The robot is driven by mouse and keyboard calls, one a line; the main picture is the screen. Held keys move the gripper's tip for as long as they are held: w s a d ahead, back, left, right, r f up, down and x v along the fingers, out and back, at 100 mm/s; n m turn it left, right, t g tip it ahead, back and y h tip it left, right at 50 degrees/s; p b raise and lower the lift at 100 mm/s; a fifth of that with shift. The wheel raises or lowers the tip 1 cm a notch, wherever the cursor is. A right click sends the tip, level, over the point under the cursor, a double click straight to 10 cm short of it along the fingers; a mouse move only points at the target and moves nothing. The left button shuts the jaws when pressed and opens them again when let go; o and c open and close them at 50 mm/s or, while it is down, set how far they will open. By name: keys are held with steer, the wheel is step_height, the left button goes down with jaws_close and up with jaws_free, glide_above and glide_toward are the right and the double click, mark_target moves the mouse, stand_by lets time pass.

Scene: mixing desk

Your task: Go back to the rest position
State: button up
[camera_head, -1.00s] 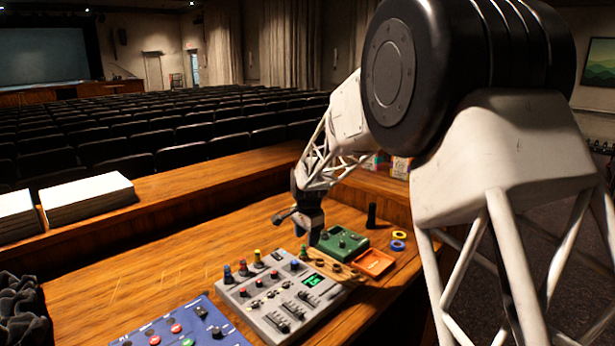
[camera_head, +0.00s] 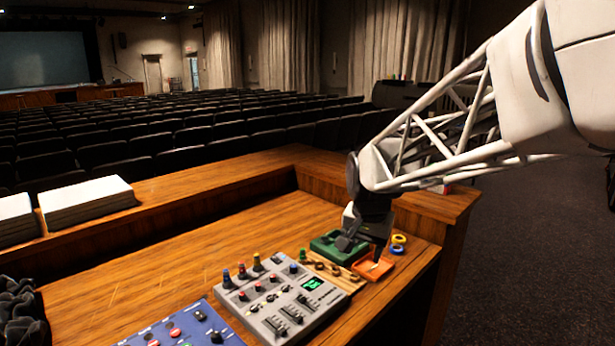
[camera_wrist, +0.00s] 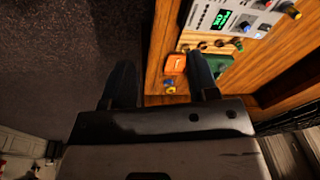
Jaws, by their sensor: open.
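My gripper (camera_wrist: 160,85) is open in the wrist view, its two dark fingers spread wide with nothing held between them. In the head view my gripper (camera_head: 350,240) hangs above the right end of the desk, in front of the green box (camera_head: 325,242) and close to the orange tray (camera_head: 373,268). The wrist view shows the orange tray (camera_wrist: 175,64) beyond and between the fingertips, apart from them. The green box (camera_wrist: 222,62) is partly hidden behind the right finger there.
A grey mixer (camera_head: 285,297) with knobs and a green display stands left of the tray. A blue panel (camera_head: 185,328) lies at the front. Yellow and blue rings (camera_head: 398,244) lie near the desk's right edge. Paper stacks (camera_head: 88,200) sit on the raised ledge. The desk's middle is clear.

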steer(key=s+d+f+n, duration=0.1)
steer(key=s+d+n, duration=0.1)
steer(key=s, duration=1.1)
steer(key=s+d+f+n, duration=0.1)
steer(key=s+d, duration=0.3)
steer(key=s, duration=0.9)
steer(key=shift+s+d+n+t, duration=0.2)
steer(key=shift+s+n+t, duration=0.15)
steer(key=shift+n, duration=0.55)
steer(key=shift+w, duration=0.1)
steer(key=shift+c, duration=0.6)
steer(key=shift+w, duration=0.1)
